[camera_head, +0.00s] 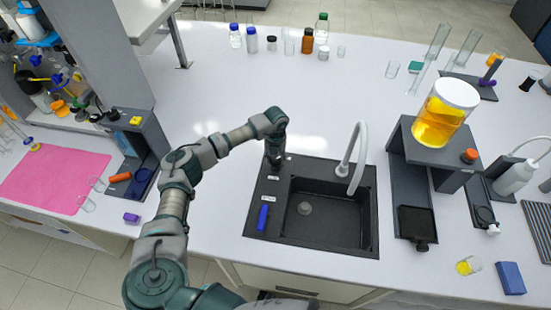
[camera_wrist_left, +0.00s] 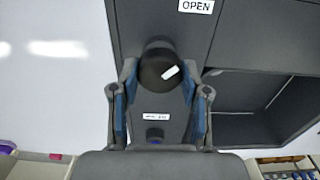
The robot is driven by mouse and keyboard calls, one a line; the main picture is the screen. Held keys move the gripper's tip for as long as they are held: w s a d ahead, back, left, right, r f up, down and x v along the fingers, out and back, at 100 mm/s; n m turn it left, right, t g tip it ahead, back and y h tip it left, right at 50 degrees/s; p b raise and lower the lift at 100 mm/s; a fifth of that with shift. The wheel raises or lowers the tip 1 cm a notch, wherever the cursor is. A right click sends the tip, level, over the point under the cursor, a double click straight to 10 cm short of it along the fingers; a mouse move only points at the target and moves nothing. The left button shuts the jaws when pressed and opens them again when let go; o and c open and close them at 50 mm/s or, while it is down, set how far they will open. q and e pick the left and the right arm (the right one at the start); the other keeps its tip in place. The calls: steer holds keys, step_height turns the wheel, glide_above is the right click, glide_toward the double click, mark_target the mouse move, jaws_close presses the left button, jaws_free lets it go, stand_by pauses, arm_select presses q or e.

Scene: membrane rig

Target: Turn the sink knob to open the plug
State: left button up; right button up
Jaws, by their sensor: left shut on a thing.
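The black sink (camera_head: 268,190) is set into the white bench, with a grey faucet (camera_head: 358,150) at its back edge. A round drain plug (camera_head: 305,208) shows on the basin floor. My left gripper (camera_head: 274,160) is over the back-left corner of the sink rim. In the left wrist view a round black knob (camera_wrist_left: 158,63) with a white mark pointing to the right and slightly up sits between the fingertips, and the gripper is shut on it. An OPEN label (camera_wrist_left: 196,6) lies beyond it. In the head view the gripper hides the knob. My right gripper is not in view.
A blue handle (camera_head: 262,217) stands on the sink rim in front of my left gripper. A grey stand (camera_head: 443,155) with a jar of yellow liquid (camera_head: 440,120) is right of the sink. Bottles (camera_head: 307,40) stand at the back. The bench behind the sink is clear.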

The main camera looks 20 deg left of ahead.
mark_target(276, 158)
arm_select(q)
steer(key=shift+w+a+r, duration=0.1)
steer(key=shift+w+r, duration=0.05)
steer(key=shift+r, duration=0.05)
steer(key=o, duration=1)
steer(key=shift+c, duration=0.2)
steer(key=shift+o, duration=0.9)
steer(key=shift+f, duration=0.2)
step_height(276, 158, up, 12)
steer(key=shift+w, duration=0.1)
